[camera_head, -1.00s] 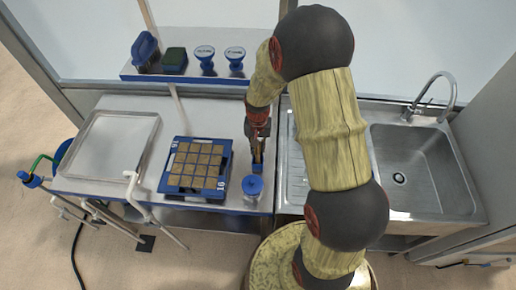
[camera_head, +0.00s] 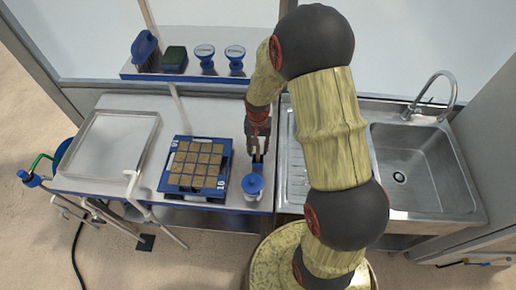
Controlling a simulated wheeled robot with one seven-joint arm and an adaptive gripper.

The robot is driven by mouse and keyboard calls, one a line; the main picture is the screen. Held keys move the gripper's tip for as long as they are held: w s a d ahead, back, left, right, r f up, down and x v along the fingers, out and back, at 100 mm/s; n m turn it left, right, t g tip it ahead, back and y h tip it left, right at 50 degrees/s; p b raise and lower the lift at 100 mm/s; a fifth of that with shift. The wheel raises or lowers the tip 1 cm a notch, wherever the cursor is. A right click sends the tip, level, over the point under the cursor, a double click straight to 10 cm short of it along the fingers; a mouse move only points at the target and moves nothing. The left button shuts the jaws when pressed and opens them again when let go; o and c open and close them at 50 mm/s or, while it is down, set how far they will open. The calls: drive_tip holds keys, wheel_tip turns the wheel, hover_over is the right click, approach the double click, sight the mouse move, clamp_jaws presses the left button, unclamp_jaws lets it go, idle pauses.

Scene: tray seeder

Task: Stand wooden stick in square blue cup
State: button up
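The square blue cup (camera_head: 258,169) stands near the front right of the white worktop, just behind a round blue-lidded jar. My gripper (camera_head: 258,151) points down right over the cup. Its two fingers look spread apart, one on each side of the cup's mouth. A small pale sliver between the fingers at the cup's mouth may be the wooden stick, but it is too small to tell. Most of the cup's rear is hidden by the fingers.
The blue-lidded jar (camera_head: 253,187) stands close in front of the cup. A blue seed tray (camera_head: 227,169) with brown cells lies to the left. An empty metal tray (camera_head: 75,150) is further left. A steel sink (camera_head: 425,185) is on the right. A shelf (camera_head: 190,73) runs along the back.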

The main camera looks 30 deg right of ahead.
wheel_tip(320, 180, up, 12)
drive_tip(key=shift+f, duration=0.1)
idle(0.4)
idle(0.9)
drive_tip(key=s+a+r+n+t+b, duration=0.2)
drive_tip(key=s+a+r+b, duration=0.1)
drive_tip(key=s, duration=0.3)
drive_tip(key=s+a+r+n+t+b, duration=0.1)
drive_tip(key=s+a+r+n+b, duration=0.1)
drive_tip(key=s, duration=0.5)
drive_tip(key=s+a+r+n+t+b, duration=0.2)
drive_tip(key=s+a+r+b, duration=0.2)
drive_tip(key=s+a+b, duration=0.1)
drive_tip(key=shift+s+r+n+t+b, duration=0.3)
drive_tip(key=shift+s+r+n+b, duration=0.1)
drive_tip(key=shift+s+b, duration=0.4)
